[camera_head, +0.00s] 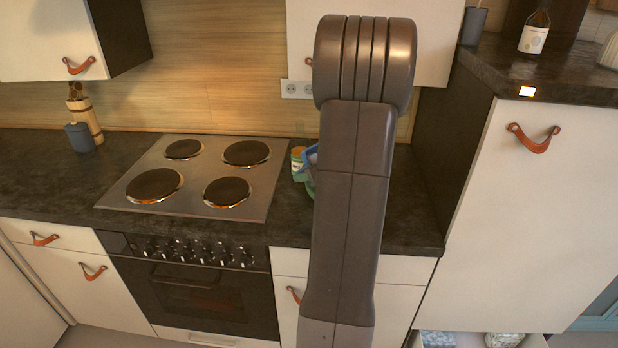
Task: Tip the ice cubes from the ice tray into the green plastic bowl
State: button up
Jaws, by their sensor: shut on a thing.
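My arm stands upright in front of the counter and hides much of what lies behind it. My gripper is hidden behind the arm. A small piece of a blue object (310,157), possibly the ice tray, shows at the arm's left edge; it looks tilted. Just below it, a sliver of green (311,188), likely the green plastic bowl, shows on the counter right of the stove. The rest of both is hidden. I cannot see any ice cubes or how the blue object is held.
A jar or bottle (297,165) stands by the stove's right edge. The four-plate hob (205,175) is empty. A dark grey cup (79,137) and a wooden utensil holder (92,122) stand at left. A tall cabinet (520,220) bounds the counter at right.

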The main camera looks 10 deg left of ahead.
jog(key=shift+s+d+f+t+y+b, duration=0.3)
jog(key=shift+d+f+t+y+b, duration=0.25)
jog(key=shift+b, duration=2.95)
